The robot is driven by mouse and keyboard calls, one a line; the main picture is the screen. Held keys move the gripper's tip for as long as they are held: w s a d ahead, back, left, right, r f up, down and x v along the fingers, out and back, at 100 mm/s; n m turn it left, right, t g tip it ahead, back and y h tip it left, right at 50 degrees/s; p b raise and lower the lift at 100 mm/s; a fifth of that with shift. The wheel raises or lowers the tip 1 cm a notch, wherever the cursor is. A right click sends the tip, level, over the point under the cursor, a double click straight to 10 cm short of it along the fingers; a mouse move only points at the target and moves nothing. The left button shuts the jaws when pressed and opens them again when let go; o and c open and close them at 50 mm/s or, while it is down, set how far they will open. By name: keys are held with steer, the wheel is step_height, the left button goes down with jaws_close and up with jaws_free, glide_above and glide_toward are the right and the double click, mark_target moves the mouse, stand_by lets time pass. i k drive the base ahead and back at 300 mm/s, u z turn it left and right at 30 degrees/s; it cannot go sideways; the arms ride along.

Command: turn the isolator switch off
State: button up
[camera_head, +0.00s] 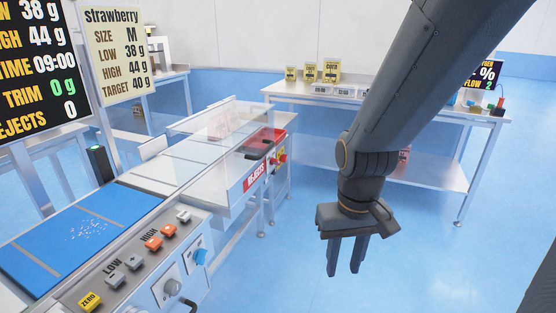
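My gripper (344,272) hangs in front of the machine's right side, over the blue floor. Its two fingers point down with a gap between them and nothing in it. Small red and yellow controls (281,157) sit on the machine's side beside the red REJECTS label, left of my gripper and apart from it.
The panel also has several push buttons (153,243). A blue conveyor belt (62,250) with small scattered bits runs under a clear cover (205,135). A white table (425,112) with boxes stands behind my arm. The floor (420,270) at front right is clear.

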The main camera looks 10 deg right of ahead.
mark_target(283, 158)
steer(key=k, duration=0.65)
steer(key=z, duration=0.55)
steer(key=i, duration=1.65)
steer(key=u, duration=0.2)
